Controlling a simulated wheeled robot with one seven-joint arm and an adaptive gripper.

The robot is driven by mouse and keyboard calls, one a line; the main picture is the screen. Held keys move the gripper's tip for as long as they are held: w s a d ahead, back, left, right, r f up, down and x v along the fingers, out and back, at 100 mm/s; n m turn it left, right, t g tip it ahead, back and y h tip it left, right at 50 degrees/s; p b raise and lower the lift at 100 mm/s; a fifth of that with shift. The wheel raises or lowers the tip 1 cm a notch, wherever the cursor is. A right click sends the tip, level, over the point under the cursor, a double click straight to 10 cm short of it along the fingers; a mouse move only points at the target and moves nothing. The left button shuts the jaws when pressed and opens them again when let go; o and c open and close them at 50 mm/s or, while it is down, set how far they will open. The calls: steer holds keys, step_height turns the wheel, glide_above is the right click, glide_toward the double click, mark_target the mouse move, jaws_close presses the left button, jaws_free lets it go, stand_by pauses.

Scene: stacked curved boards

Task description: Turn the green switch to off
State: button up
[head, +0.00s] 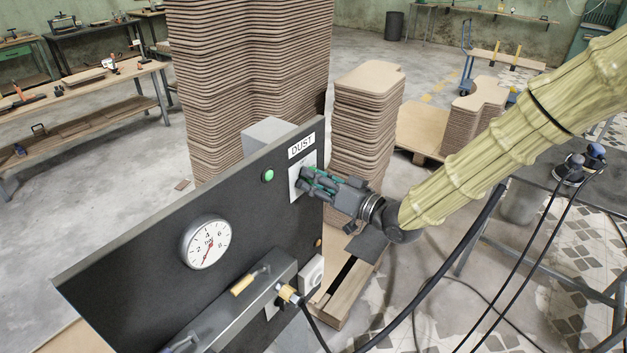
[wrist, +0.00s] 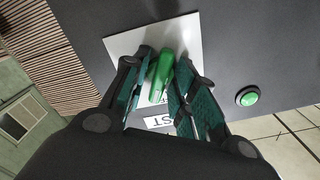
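The green switch (wrist: 161,76) is a green handle on a white plate (wrist: 120,42), fixed to a dark panel. In the wrist view the handle lies between the two fingers of my gripper (wrist: 164,62), tilted slightly from the picture's vertical. The fingers are close on both sides of it; whether both press on it is unclear. In the head view my gripper (head: 308,180) reaches the plate (head: 296,181) from the right, under the DUST label (head: 302,145), and mostly hides the handle. Lettering on the plate is partly covered by the fingers.
A round green button (head: 268,175) sits left of the plate; it also shows in the wrist view (wrist: 249,96). A pressure gauge (head: 206,242) and a clamp bar (head: 235,300) are lower on the panel. Stacked boards (head: 250,80) stand behind it. Black hoses hang at the right.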

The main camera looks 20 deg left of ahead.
steer(key=shift+f+n+b, duration=0.1)
steer(key=shift+n+b, duration=0.2)
steer(key=shift+b, duration=0.1)
steer(key=shift+f+n+b, duration=0.1)
steer(key=shift+n+b, duration=0.4)
steer(key=shift+b, duration=0.25)
steer(key=shift+n+b, duration=1)
steer(key=shift+b, duration=0.25)
steer(key=shift+n+b, duration=1.2)
steer(key=shift+b, duration=0.05)
steer(key=shift+r, duration=0.3)
steer(key=o, duration=0.7)
steer(key=v, duration=1.2)
